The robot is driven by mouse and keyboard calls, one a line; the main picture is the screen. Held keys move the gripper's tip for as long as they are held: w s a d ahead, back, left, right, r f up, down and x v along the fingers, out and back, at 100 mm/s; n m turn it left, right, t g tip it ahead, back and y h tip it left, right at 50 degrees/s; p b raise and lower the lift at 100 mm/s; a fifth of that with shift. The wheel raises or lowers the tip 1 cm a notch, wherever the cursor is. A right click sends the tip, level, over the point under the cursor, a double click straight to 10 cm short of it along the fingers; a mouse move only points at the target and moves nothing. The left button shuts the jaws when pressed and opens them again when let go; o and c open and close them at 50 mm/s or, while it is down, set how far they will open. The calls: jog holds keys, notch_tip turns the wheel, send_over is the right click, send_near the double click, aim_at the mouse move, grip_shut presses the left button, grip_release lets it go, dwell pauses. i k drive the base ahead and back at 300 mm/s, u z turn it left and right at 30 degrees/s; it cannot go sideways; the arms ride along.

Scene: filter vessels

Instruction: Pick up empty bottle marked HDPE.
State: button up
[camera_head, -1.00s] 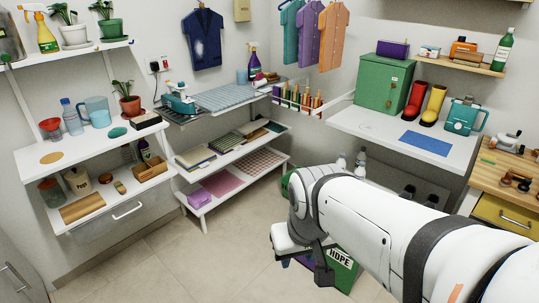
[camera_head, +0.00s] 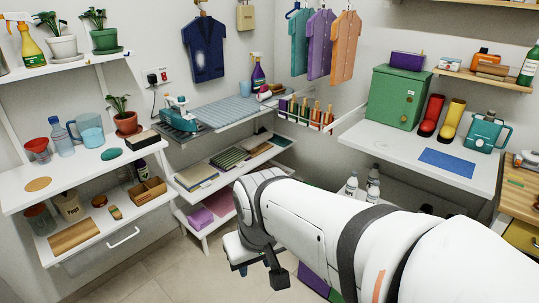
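Two white bottles, one at the left (camera_head: 352,186) and one at the right (camera_head: 374,183), stand side by side below the right-hand counter, just beyond my arm. Their markings are too small to read, and my arm hides their lower parts. No HDPE lettering is readable now. My gripper (camera_head: 261,272) hangs at the lower middle, over the floor. Its dark fingers look apart with nothing seen between them. It is to the left of the bottles and apart from them.
Purple (camera_head: 313,280) and green (camera_head: 336,296) bin parts show at the bottom edge, mostly hidden by my arm. The right-hand counter (camera_head: 412,157) overhangs the bottles. A low shelf (camera_head: 236,166) stands at the left. Floor (camera_head: 165,268) is clear at lower left.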

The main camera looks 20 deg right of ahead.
aim_at(352, 184)
jog(key=z, duration=0.1)
jog(key=i, duration=1.4)
jog(key=z, duration=1.05)
jog(key=i, duration=0.75)
jog(key=z, duration=0.5)
jog(key=k, duration=0.95)
jog(key=z, duration=0.15)
jog(key=i, duration=0.95)
jog(key=u, duration=0.1)
